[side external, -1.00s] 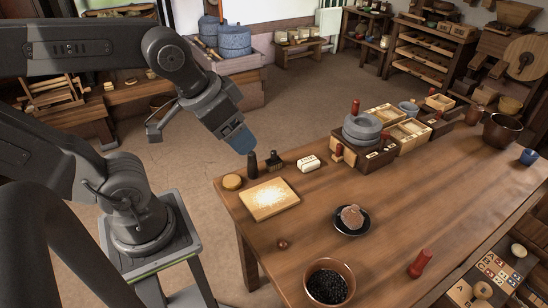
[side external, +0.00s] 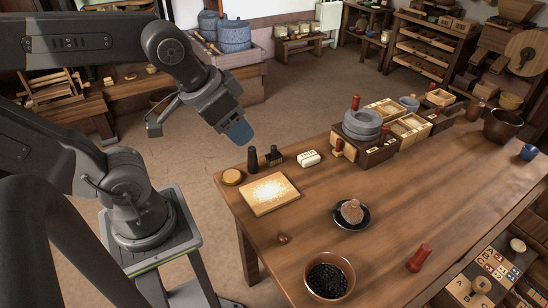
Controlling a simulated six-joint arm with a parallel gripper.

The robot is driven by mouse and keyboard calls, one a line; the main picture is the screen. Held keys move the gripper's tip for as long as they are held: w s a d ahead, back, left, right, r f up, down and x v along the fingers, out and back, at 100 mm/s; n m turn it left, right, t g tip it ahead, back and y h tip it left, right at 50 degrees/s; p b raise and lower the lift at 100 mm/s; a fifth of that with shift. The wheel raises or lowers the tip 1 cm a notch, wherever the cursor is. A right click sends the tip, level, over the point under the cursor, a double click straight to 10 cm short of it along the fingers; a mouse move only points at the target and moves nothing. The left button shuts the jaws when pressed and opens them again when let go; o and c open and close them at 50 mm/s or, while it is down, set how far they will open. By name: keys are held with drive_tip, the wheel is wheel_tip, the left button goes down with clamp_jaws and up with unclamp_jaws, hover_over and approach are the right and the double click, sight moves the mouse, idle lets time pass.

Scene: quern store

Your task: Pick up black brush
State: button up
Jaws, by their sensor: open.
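A small black brush (side external: 275,156) with a knob-like top stands near the table's far left corner. A plain dark upright piece (side external: 252,160) stands close to its left; at this size I cannot make out fine detail on either. My gripper (side external: 237,131), with a blue end, is in the air to the upper left of both in the side view. It is apart from them, open, and holds nothing that I can see. The gap between its fingers is hard to make out.
On the wooden table (side external: 330,265) are a pale powdered board (side external: 269,194), a round tan piece (side external: 232,177), a white block (side external: 308,158), a grey millstone (side external: 362,124) by wooden boxes, a saucer (side external: 361,222) with a pinkish lump, and a bowl of dark grains (side external: 329,277).

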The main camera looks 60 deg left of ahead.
drive_tip(key=shift+w, duration=0.1)
drive_tip(key=w+d+t+h, duration=0.1)
drive_tip(key=w+d+h, duration=0.15)
drive_tip(key=w, duration=0.75)
drive_tip(key=n+g+y, duration=0.3)
drive_tip(key=n+y, duration=0.3)
drive_tip(key=n, duration=0.3)
hover_over(273, 147)
drive_tip(key=s+d, duration=0.4)
wheel_tip(273, 147, down, 19)
drive_tip(key=shift+x, duration=7.05)
drive_tip(key=shift+w+r, duration=0.1)
drive_tip(key=shift+c, duration=0.4)
